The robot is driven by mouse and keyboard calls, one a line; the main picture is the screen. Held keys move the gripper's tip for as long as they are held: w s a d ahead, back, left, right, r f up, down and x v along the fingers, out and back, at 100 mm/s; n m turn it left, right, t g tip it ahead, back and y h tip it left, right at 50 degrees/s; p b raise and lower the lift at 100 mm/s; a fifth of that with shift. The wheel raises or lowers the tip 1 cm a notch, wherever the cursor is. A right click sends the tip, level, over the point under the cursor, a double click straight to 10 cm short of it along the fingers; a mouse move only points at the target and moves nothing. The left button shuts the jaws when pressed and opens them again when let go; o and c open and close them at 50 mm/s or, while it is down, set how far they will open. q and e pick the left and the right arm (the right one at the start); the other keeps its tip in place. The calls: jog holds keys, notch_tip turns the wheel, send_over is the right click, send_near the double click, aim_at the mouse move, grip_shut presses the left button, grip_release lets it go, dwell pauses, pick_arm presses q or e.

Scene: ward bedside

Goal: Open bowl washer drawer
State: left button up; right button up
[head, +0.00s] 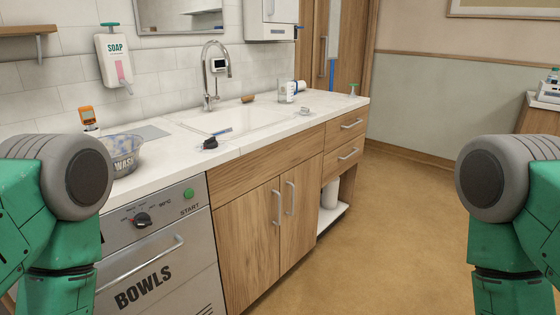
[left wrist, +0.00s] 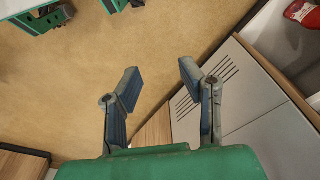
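The bowl washer drawer (head: 165,283) is a grey front panel marked BOWLS, at the lower left of the head view. Its bar handle (head: 140,263) runs across the top of the panel. The drawer looks shut. Above it is a control panel with a dial (head: 142,220) and a green START button (head: 189,194). In the left wrist view my left gripper (left wrist: 160,80) is open and empty, over the floor, with a grey vented panel (left wrist: 208,88) beside its right finger. My right gripper is outside both views; only my green arm parts show at the right of the head view.
A clear basin marked WASH (head: 125,157) stands on the white counter (head: 225,146) above the washer. A sink (head: 240,118) with a tap (head: 211,80) lies beyond it. Wooden cupboards (head: 262,225) stand right of the washer. The floor (head: 400,230) in the middle is clear.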

pick_arm(q)
jog(key=w+d+n+t+h+b, duration=0.2)
jog(key=w+n, duration=0.1)
jog(key=w, duration=0.1)
jog(key=n+t+b, duration=0.3)
jog(key=n+t, duration=0.7)
jog(key=n, duration=0.1)
send_near(142, 269)
jog(key=s+d+f, duration=0.7)
jog(key=d+f, duration=0.1)
jog(key=w+a+r+n+t+y, duration=0.3)
jog(key=a+r+n, duration=0.3)
jog(key=w+b, duration=0.1)
jog(key=w, duration=0.3)
jog(key=w+f+b, duration=0.1)
jog(key=w, duration=0.4)
jog(key=w+a+f+b, duration=0.1)
jog(key=w, duration=0.4)
jog(key=shift+a, duration=0.1)
jog(key=shift+s+f, duration=0.1)
grip_shut()
